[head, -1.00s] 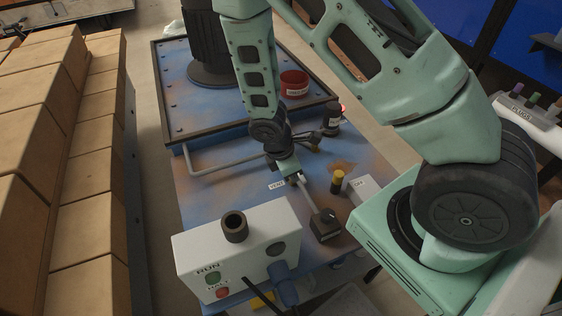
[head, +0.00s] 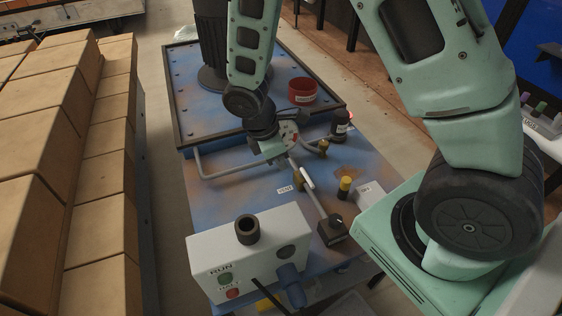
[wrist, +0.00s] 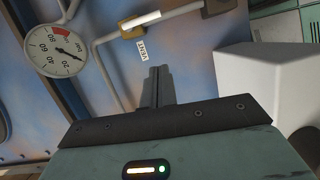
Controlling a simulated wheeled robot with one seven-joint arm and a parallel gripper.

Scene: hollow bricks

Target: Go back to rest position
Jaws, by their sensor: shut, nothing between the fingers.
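My gripper (head: 286,152) is above the blue, rust-worn bench in the head view, just behind a white-gripped lever (head: 307,178). In the wrist view my gripper (wrist: 157,72) has its dark fingers together with nothing between them. The lever also shows at the top of the wrist view (wrist: 146,19), beyond and apart from the fingertips. Its rod runs to a dark block (head: 333,229) on the bench. A VENT label (head: 285,189) lies beside it and also shows in the wrist view (wrist: 142,50).
A white RUN box (head: 245,262) stands at the front. A gauge (wrist: 55,51) shows in the wrist view.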

